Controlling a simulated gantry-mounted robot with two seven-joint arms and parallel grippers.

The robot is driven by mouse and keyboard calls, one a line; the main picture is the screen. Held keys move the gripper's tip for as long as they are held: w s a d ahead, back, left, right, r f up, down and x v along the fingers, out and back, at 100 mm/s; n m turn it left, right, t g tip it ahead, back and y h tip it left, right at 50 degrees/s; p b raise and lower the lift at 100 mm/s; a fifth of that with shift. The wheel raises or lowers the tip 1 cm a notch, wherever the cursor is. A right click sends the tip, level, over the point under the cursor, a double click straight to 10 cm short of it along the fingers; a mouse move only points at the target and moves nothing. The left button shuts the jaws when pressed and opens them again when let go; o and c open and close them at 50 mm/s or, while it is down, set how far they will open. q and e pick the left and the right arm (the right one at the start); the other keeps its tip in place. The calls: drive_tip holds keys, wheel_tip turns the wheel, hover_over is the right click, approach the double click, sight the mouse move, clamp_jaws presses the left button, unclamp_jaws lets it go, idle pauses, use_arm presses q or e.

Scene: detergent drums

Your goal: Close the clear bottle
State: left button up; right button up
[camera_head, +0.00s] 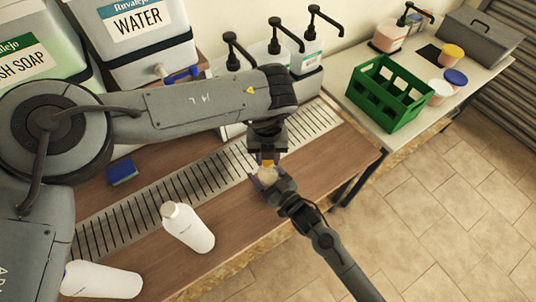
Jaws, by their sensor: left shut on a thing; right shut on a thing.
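My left gripper (268,155) points down from above, over the front part of the wooden counter. It is shut on a small yellow-orange piece (267,164) that looks like a cap. Directly below, my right gripper (268,181) reaches in from the lower right. It is shut on a pale, see-through thing (268,175) that looks like the clear bottle. The cap is at the bottle's top; whether they touch or are threaded cannot be told. The fingers hide most of both.
A blue sponge (122,172), a water drum (145,40) and pump bottles (311,50) are behind. A green crate (386,92) stands on the right table.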

use_arm(q)
drive_tip(key=shift+f, duration=0.45)
